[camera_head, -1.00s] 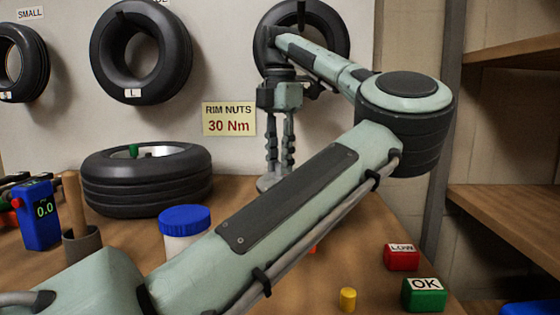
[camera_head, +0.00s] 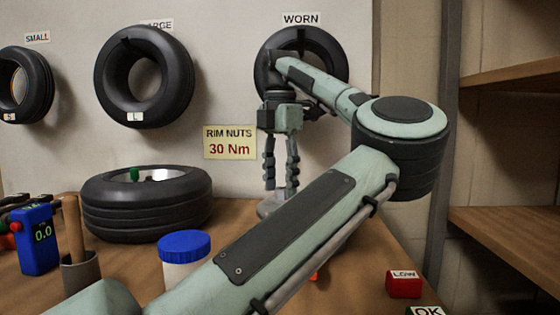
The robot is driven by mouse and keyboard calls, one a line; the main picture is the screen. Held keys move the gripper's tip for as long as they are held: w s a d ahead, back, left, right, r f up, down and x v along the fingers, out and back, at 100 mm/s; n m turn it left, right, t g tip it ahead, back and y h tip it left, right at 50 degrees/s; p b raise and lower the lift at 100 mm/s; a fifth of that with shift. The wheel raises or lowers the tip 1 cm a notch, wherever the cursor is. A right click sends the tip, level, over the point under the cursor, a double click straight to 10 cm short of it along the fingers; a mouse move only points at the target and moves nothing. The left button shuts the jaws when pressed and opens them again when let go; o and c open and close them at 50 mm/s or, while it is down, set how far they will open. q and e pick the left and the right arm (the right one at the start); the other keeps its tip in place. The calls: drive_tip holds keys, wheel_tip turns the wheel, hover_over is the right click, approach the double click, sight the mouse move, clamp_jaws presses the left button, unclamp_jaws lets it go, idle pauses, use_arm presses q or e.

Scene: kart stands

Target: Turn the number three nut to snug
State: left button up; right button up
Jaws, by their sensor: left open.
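A black tyre on a pale rim (camera_head: 148,208) lies flat on the bench at left, with a green nut or cap (camera_head: 134,174) showing on it. A number three mark on any nut cannot be made out. My left gripper (camera_head: 281,187) hangs fingers down, open and empty, right of the tyre and in front of the wall. A grey metal piece (camera_head: 268,208) shows just below its fingertips; contact cannot be told. My right gripper is out of view.
A sign (camera_head: 229,143) reads RIM NUTS 30 Nm. A blue-lidded tub (camera_head: 185,245) and a wooden handle in a grey holder (camera_head: 80,270) stand in front. Tyres hang on the wall.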

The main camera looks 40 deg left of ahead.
sight(280, 188)
use_arm(q)
wheel_tip(280, 188, up, 11)
drive_tip(key=shift+r, duration=0.2)
idle(0.6)
